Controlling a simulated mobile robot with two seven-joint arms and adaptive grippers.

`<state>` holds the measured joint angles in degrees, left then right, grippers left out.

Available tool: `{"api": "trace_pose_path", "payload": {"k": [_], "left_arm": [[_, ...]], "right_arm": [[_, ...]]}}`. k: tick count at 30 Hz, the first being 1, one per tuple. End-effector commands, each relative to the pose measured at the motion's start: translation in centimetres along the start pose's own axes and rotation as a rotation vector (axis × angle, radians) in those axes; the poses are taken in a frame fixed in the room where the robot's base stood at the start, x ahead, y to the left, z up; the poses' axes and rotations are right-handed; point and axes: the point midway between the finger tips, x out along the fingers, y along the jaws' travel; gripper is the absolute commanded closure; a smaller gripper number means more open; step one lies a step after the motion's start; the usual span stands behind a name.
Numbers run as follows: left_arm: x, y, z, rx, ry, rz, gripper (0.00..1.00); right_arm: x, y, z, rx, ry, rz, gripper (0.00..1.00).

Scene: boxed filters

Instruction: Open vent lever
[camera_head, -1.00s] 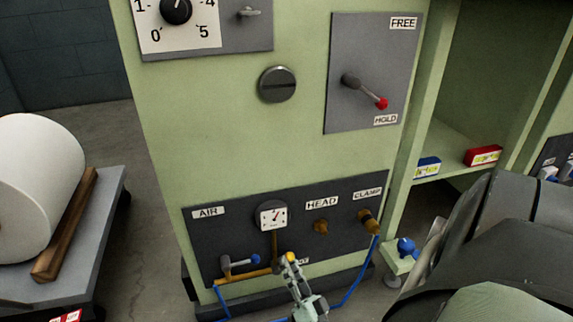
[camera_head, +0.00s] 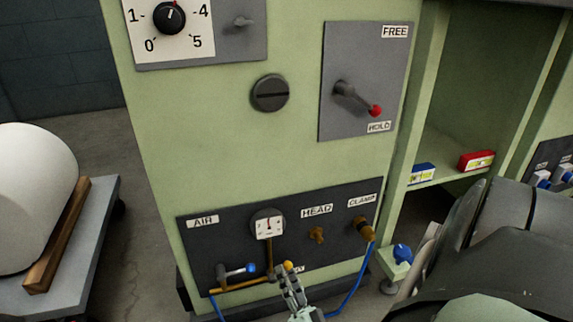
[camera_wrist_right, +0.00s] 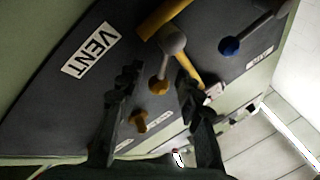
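The vent lever has a grey hub and a yellow knob (camera_wrist_right: 158,87); it shows in the right wrist view beside the VENT label (camera_wrist_right: 91,50). In the head view its yellow knob (camera_head: 288,266) is low on the dark panel, and my gripper partly hides the lever. My right gripper (camera_wrist_right: 157,83) is open in the wrist view, with one finger on each side of the knob in the picture. I cannot tell whether either finger touches it. The right gripper also shows in the head view (camera_head: 287,274), coming up from below. My left gripper is not in view.
An air lever with a blue knob (camera_head: 251,267) is left of the vent lever. Above are a gauge (camera_head: 268,226) and brass HEAD (camera_head: 317,234) and CLAMP (camera_head: 362,229) fittings. A blue hose (camera_head: 350,290) runs down at right. A cart (camera_head: 85,255) stands left.

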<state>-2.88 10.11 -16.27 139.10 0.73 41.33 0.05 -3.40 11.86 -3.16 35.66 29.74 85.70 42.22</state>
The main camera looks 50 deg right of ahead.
Motion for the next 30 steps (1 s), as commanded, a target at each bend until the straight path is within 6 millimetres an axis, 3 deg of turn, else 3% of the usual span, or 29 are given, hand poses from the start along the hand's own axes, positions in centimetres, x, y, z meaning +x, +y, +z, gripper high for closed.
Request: {"api": "trace_pose_path", "payload": {"k": [11, 20, 30], "left_arm": [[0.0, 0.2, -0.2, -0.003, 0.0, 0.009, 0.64], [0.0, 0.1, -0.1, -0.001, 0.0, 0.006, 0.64], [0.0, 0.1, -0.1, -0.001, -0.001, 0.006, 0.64]], "right_arm": [[-0.4, 0.0, 0.1, -0.001, -0.001, 0.0, 0.59], [-5.3, 0.0, 0.1, -0.002, -0.003, 0.003, 0.59], [-7.5, 0.0, 0.0, 0.0, 0.0, -0.001, 0.59]]}}
